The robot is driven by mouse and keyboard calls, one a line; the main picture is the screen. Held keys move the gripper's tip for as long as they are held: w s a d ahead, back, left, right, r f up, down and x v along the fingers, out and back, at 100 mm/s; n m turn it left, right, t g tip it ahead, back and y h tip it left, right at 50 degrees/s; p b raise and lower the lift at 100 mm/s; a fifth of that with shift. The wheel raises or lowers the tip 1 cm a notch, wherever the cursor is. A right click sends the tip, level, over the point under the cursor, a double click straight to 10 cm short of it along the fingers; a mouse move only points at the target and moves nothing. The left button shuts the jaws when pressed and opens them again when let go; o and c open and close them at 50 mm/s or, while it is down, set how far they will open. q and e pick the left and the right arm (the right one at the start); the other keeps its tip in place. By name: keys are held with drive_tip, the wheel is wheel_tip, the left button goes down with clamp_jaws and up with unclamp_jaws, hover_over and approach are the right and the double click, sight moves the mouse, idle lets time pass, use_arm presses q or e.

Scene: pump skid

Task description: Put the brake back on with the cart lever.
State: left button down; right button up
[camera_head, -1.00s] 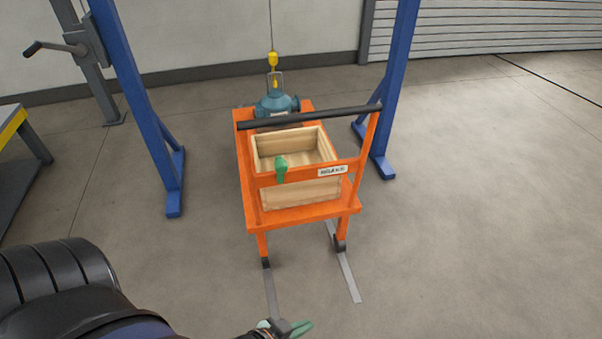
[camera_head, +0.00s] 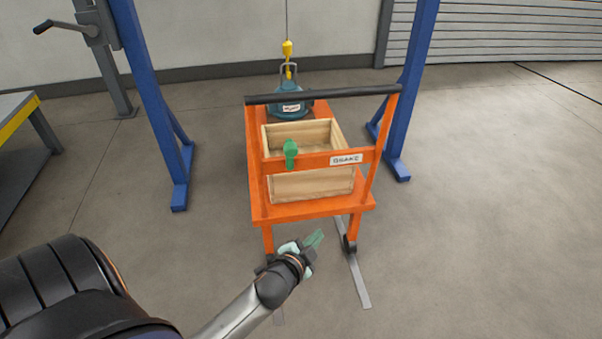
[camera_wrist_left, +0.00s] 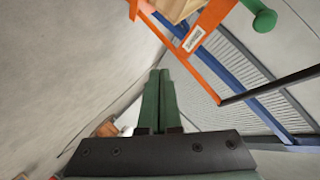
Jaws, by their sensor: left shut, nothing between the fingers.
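The orange cart (camera_head: 312,211) stands ahead of me with a black push bar (camera_head: 320,94) across its top. The green cart lever (camera_head: 290,152) is on the cart's near orange crossbar, left of the "BRAKE" label (camera_head: 346,159). In the left wrist view the lever's round green end (camera_wrist_left: 264,20) shows at the top right, and the label (camera_wrist_left: 193,40) shows near the top. My left gripper (camera_head: 315,239) is shut and empty, in front of the cart and below the lever, apart from it. My right gripper is not in view.
A wooden crate (camera_head: 310,185) sits on the cart. Behind it is a blue-green pump (camera_head: 290,104) under a yellow hook (camera_head: 288,50). Blue gantry posts (camera_head: 150,90) flank the cart. Grey floor strips (camera_head: 358,280) run from under it. The floor at right is clear.

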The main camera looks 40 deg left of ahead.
use_arm(q)
drive_tip(key=w+a+r+m+t+y+b, duration=0.3)
drive_tip(key=w+a+r+y+b, duration=0.3)
drive_tip(key=w+a, duration=0.4)
drive_tip(key=shift+w+a+r+m+b, duration=0.25)
drive_tip(key=shift+r+m+b, duration=0.2)
drive_tip(key=shift+b, duration=0.55)
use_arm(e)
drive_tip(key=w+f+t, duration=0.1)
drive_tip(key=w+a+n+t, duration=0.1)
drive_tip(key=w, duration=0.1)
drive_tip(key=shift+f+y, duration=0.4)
use_arm(q)
drive_tip(key=shift+w, duration=0.1)
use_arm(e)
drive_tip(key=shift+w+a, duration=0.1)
